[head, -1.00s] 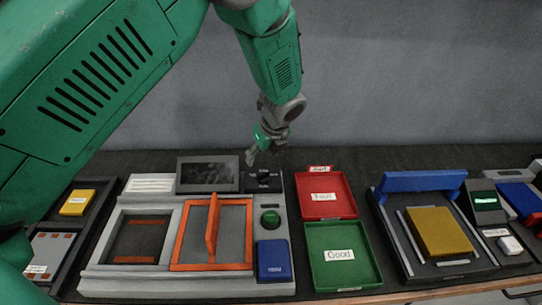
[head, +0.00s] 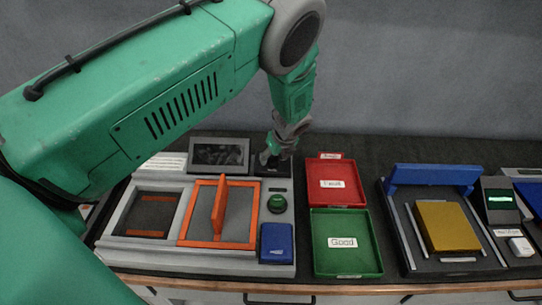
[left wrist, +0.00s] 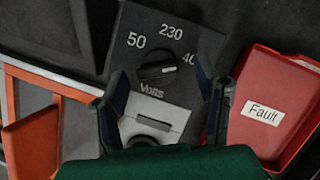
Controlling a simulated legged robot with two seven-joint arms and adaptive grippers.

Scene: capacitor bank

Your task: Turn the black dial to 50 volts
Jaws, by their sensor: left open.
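The black dial (left wrist: 157,70) sits on a dark panel in the left wrist view, with "50" at its upper left, "230" above and a partly hidden "40" at its right. "Volts" is printed below it. A light mark on the dial's knob lies towards its right end. My left gripper (left wrist: 162,72) is open, with one finger on each side of the dial; whether the fingers touch it I cannot tell. In the head view my left gripper (head: 272,157) is over the dial panel (head: 274,170) and hides the dial. My right gripper is not in view.
A dark screen (head: 219,155) stands left of the dial panel. A green button (head: 277,203) and blue block (head: 276,242) are in front. The red Fault tray (head: 334,198) and green Good tray (head: 345,262) are to the right. An orange frame (head: 217,242) with an upright flap is at front left.

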